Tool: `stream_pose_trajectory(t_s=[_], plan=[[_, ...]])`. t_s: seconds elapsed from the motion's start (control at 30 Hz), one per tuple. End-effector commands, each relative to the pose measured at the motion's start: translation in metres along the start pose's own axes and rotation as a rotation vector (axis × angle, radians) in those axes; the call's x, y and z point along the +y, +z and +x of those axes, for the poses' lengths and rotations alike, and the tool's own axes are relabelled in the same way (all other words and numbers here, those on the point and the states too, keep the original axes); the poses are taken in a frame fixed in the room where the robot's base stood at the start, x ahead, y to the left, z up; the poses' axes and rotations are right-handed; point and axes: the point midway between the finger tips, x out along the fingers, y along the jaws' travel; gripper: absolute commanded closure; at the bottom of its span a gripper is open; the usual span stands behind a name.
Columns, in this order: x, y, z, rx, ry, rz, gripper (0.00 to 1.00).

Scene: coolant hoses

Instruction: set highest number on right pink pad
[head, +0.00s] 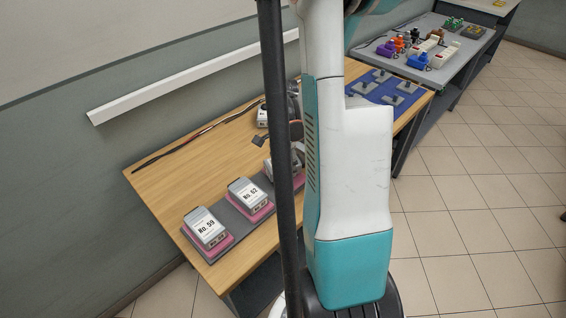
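A white-labelled block reading No. 59 (206,227) sits on a pink pad (222,247) at the near left end of the table. A second block, reading No. 52 (248,194), sits on the pink pad (262,213) to its right. Farther right, a grey and pink piece (269,170) shows only in part beside the dark pole; any number on it is hidden. Another white block (262,117) stands behind, its label unreadable. Rounded grey parts (298,153) show between the pole and my arm, perhaps my gripper; I cannot see its fingertips or whether it holds anything.
The pads lie on a grey strip (228,215) on the wooden table (165,180). Dark cables (190,144) run along its back. A blue mat (365,90) with grey parts lies at the far right. A grey table (462,62) beyond holds several coloured items. My arm blocks the middle.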

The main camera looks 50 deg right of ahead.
Motion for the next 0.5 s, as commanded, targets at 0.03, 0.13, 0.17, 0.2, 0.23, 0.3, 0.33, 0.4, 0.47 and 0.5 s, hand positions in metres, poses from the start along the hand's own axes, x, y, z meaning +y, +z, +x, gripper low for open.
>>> stream_pose_trajectory(t_s=[0.03, 0.13, 0.17, 0.2, 0.23, 0.3, 0.33, 0.4, 0.47, 0.5], plan=[[0.0000, 0.0000, 0.0003, 0.000, 0.000, 0.000, 0.87], [0.0000, 0.0000, 0.0016, 0.000, 0.000, 0.000, 0.87], [0.0000, 0.0000, 0.0022, 0.000, 0.000, 0.000, 0.87], [-0.0001, 0.0000, 0.0029, 0.000, 0.000, 0.000, 0.87], [-0.0001, 0.0000, 0.0035, 0.000, 0.000, 0.000, 0.87], [-0.0001, 0.0000, 0.0048, 0.000, 0.000, 0.000, 0.87], [-0.0001, 0.0000, 0.0054, 0.000, 0.000, 0.000, 0.87], [-0.0001, 0.0000, 0.0066, 0.000, 0.000, 0.000, 0.87], [-0.0001, 0.0000, 0.0077, 0.000, 0.000, 0.000, 0.87], [-0.0001, 0.0000, 0.0084, 0.000, 0.000, 0.000, 0.87]])
